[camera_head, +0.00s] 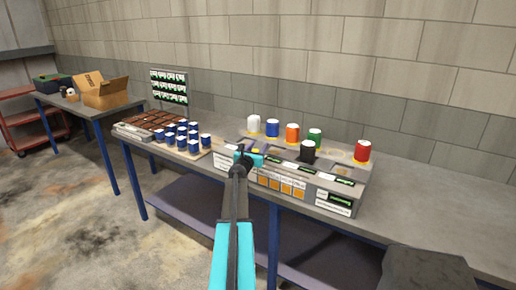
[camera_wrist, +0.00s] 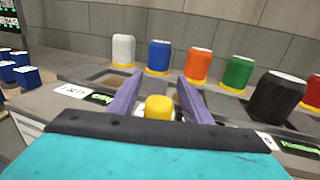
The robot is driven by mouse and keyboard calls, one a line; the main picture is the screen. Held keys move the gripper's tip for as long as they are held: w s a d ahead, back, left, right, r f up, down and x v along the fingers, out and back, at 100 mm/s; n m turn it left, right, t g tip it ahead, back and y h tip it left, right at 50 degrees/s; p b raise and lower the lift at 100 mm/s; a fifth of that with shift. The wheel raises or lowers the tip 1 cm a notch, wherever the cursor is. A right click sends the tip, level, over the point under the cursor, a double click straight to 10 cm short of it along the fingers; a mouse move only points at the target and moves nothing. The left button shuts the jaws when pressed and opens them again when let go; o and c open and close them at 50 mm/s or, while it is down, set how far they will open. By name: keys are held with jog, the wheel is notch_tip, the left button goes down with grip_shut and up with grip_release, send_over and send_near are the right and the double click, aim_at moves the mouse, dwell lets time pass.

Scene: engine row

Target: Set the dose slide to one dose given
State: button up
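A small yellow knob (camera_wrist: 158,108) shows between my fingers in the wrist view; it looks like the handle of the dose slide, but its track is hidden by my gripper's body. A bit of yellow (camera_head: 256,151) also shows beside my gripper in the head view. My gripper (camera_wrist: 158,98) is open, its two purple fingers on either side of the knob with visible gaps. In the head view my gripper (camera_head: 247,157) is over the left part of the grey console (camera_head: 335,187). The slide's setting cannot be read.
White (camera_wrist: 123,49), blue (camera_wrist: 159,56), orange (camera_wrist: 199,66), green (camera_wrist: 238,73), black (camera_wrist: 277,97) and red (camera_head: 362,150) canisters stand on the console behind and right of my gripper. Several blue cups (camera_head: 181,139) stand to the left.

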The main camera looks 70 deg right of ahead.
jog(key=shift+a, duration=0.1)
jog(key=a+b, duration=0.3)
jog(key=a, duration=1)
jog(key=shift+w+a, duration=0.25)
jog(key=shift+a, duration=0.1)
dwell(0.8)
